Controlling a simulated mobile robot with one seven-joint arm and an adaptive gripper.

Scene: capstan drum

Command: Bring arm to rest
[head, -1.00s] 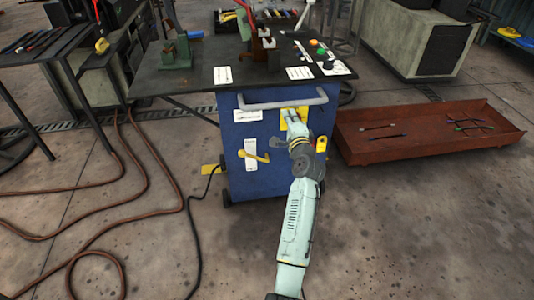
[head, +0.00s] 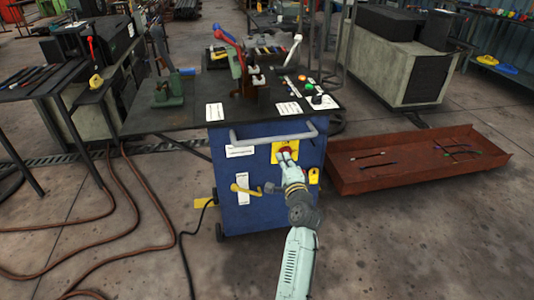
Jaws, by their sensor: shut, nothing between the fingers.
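My arm (head: 297,262) reaches up from the bottom of the head view toward the blue cabinet. My gripper (head: 287,157) is shut and empty.
The blue cabinet (head: 240,215) carries a dark tabletop (head: 190,118) with a grey handle (head: 270,139) below its edge. A yellow lever (head: 245,191) sticks out at left. A rusty tray (head: 400,182) lies right. Brown hoses (head: 133,225) cross the left floor.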

